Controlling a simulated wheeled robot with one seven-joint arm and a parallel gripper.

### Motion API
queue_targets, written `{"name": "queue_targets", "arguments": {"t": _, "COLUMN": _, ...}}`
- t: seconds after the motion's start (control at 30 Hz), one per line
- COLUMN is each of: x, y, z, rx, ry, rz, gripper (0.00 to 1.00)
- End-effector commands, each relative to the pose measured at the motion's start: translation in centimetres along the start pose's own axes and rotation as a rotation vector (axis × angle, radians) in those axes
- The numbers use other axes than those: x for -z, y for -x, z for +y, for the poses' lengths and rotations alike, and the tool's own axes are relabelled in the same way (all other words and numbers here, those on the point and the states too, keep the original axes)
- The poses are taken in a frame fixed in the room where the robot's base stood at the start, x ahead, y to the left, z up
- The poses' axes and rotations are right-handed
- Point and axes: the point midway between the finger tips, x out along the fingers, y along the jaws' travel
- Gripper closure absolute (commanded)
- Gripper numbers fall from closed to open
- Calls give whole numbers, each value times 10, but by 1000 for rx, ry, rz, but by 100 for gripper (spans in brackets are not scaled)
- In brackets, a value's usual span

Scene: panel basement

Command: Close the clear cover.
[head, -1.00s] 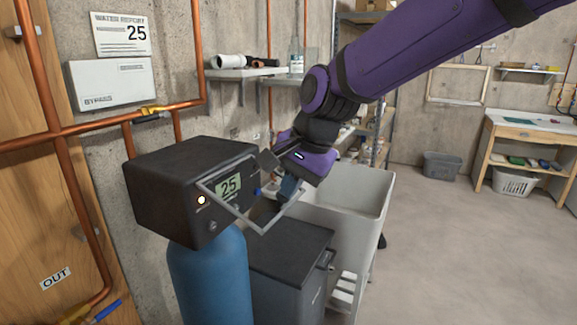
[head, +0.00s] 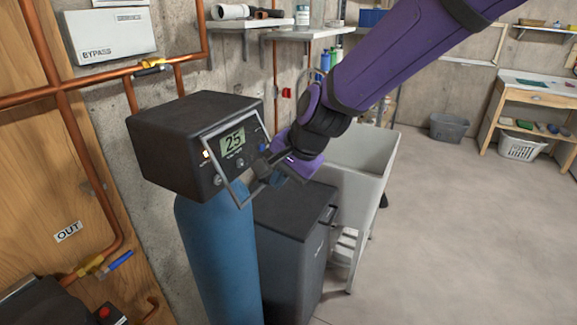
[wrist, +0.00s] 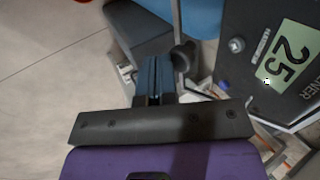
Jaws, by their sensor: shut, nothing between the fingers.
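The clear cover (head: 223,186) is a see-through panel in a thin grey frame on the front of the black control box (head: 165,132). It stands at an angle to the face, with its lower part away from the box. Its frame edge also shows in the wrist view (wrist: 177,30). The lit display reading 25 (head: 233,141) shows through it. My gripper (head: 262,172) is at the cover's right side, fingers shut and empty. The shut fingers (wrist: 154,75) show in the wrist view beside the frame. I cannot tell whether they touch it.
The box sits on a blue tank (head: 215,255). A dark grey bin (head: 290,250) and a white tub (head: 365,165) stand to the right, below my arm. Copper pipes (head: 110,88) run along the wall at left.

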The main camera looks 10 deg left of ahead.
Motion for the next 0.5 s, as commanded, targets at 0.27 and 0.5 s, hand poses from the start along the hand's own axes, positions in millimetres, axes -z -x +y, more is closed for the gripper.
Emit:
{"name": "queue_targets", "arguments": {"t": 0.27, "x": 0, "y": -37, "z": -11, "rx": -1, "ry": 2, "rz": -1, "gripper": 100}}
{"name": "queue_targets", "arguments": {"t": 0.5, "x": 0, "y": -58, "z": -23, "rx": -2, "ry": 2, "rz": -2, "gripper": 100}}
